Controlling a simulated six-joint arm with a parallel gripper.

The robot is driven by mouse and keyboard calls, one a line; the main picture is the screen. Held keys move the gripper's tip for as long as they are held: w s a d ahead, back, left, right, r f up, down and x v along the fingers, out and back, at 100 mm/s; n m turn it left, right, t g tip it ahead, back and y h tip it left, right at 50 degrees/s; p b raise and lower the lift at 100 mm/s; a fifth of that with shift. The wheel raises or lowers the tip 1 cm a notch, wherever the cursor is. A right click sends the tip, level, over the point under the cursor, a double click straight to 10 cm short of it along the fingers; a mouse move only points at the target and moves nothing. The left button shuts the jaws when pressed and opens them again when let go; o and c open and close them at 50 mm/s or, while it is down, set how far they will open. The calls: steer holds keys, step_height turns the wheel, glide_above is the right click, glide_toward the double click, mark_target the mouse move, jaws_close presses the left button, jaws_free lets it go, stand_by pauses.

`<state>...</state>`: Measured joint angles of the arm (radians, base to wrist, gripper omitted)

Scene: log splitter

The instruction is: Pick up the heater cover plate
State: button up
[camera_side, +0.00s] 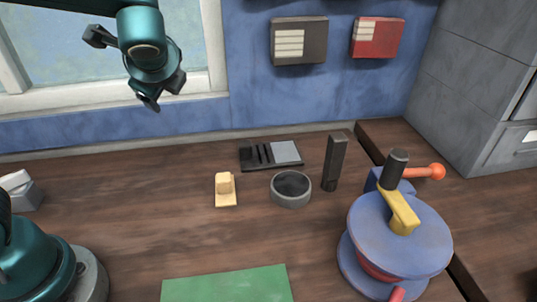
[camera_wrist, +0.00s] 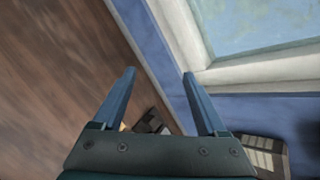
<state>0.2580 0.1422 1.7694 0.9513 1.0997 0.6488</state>
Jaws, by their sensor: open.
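No part is labelled as the heater cover plate, and I cannot tell for certain which it is. A flat dark plate (camera_side: 256,157) with raised bars and a light grey panel lies at the back of the bench. My gripper (camera_side: 160,92) is high at the upper left, in front of the window, well away from both. In the wrist view its two blue fingers (camera_wrist: 159,74) are apart with nothing held between them. A dark, partly hidden object (camera_wrist: 152,121) shows beyond the gripper.
A large blue round machine (camera_side: 430,232) with an orange-knobbed lever stands at right. A green mat (camera_side: 228,286) lies in front. Open bench surrounds the yellow plate.

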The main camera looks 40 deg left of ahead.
mark_target(246, 148)
steer(key=w+d+f+m+t, duration=0.1)
steer(key=w+d+f+m, duration=0.2)
steer(key=f, duration=0.1)
steer(key=w+d+f+m+t+y, duration=0.1)
steer(key=w+d+f+m, duration=0.2)
steer(key=w+f+m, duration=0.1)
steer(key=w+d+f+m+t, duration=0.1)
steer(key=w+d+f+m, duration=0.2)
steer(key=f, duration=0.1)
steer(key=shift+w+m+t+y, duration=0.3)
steer(key=shift+t+y, duration=0.1)
steer(key=shift+m, duration=0.6)
steer(key=f, duration=0.1)
steer(key=d+f, duration=0.1)
steer(key=s+f, duration=0.1)
steer(key=f, duration=0.1)
steer(key=shift+d, duration=0.15)
steer(key=shift+x, duration=2.4)
steer(key=shift+d, duration=0.1)
jaws_close()
